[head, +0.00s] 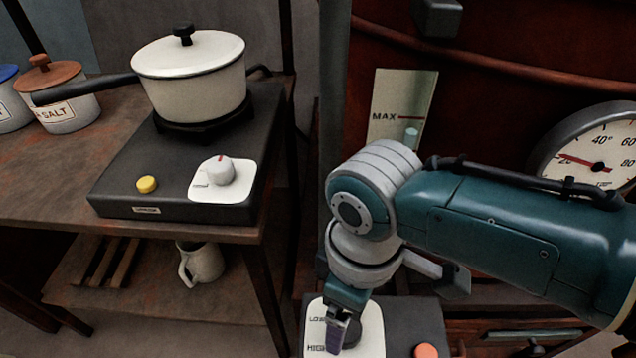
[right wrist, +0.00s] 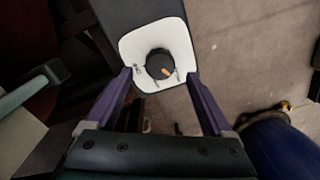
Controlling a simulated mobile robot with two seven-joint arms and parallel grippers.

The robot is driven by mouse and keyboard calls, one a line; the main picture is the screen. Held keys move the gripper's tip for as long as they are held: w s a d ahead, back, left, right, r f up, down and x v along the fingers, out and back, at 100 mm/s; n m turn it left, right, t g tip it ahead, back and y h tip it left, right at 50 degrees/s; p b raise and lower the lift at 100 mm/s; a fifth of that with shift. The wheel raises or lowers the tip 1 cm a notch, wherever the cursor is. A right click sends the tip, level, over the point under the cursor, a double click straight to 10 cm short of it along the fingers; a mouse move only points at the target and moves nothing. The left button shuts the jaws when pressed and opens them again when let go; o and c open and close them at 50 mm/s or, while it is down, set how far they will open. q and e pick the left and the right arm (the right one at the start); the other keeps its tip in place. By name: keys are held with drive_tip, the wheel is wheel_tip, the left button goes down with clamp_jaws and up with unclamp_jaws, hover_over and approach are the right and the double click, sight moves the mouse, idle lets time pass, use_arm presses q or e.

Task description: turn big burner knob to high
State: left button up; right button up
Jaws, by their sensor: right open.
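A black knob (right wrist: 160,63) with an orange mark sits on a white dial plate (right wrist: 136,45) in the right wrist view. The mark points to the lower right of that picture. In the head view the plate (head: 372,335) shows at the bottom, lettered LOW and HIGH, with the knob (head: 352,334) partly hidden by my gripper. My right gripper (right wrist: 159,76) is open, its purple fingers on either side of the knob in the picture. I cannot tell whether they touch it. It also shows in the head view (head: 336,336). My left gripper is not in view.
An orange button (head: 426,351) is right of the plate. At left, a dark hotplate (head: 120,190) holds a lidded white pot (head: 195,85), a grey knob (head: 218,171) and a yellow button (head: 147,184). A round gauge (head: 597,150) and a MAX sight glass (head: 402,95) are behind my arm.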

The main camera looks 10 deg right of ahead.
wheel_tip(320, 180, up, 6)
drive_tip(key=shift+d+f+p, duration=0.1)
drive_tip(key=shift+p, duration=1.05)
